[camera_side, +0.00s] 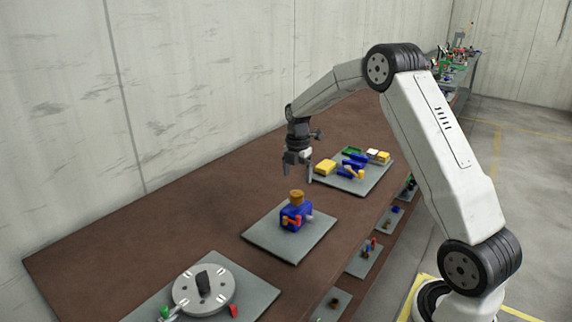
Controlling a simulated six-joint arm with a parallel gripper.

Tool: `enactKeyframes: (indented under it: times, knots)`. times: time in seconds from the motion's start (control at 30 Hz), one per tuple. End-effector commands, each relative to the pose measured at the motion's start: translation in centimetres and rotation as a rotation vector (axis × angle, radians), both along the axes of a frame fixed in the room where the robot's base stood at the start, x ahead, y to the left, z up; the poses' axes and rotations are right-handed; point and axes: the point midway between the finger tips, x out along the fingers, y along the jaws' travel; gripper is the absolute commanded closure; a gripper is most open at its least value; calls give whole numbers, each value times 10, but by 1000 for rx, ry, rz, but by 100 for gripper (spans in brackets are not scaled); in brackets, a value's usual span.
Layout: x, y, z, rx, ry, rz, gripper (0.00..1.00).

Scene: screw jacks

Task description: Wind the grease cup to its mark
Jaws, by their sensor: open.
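The likely grease cup is a brown-orange cylinder (297,197) on top of a small blue body (292,214) with red and orange parts on its side. The blue body stands on a grey plate (262,241) on the brown bench. My gripper (297,178) hangs just above the cylinder, pointing down, with its fingers apart and nothing between them. From this view I cannot tell whether the fingertips reach down beside the cylinder. The mark is too small to make out.
A grey plate with blue and yellow parts (353,163) lies behind and to the right. A round metal disc (204,290) with a dark centre post sits on another plate at the front left. The brown bench top (160,225) is bare to the left. A concrete wall (60,120) runs behind.

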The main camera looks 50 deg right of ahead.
Motion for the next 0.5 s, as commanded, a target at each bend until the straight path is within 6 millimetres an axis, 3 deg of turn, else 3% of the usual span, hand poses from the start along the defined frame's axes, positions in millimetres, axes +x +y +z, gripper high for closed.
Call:
enactKeyframes:
  times: [0.5]
  knots:
    - [0,0,2,-2,0,-734,5]
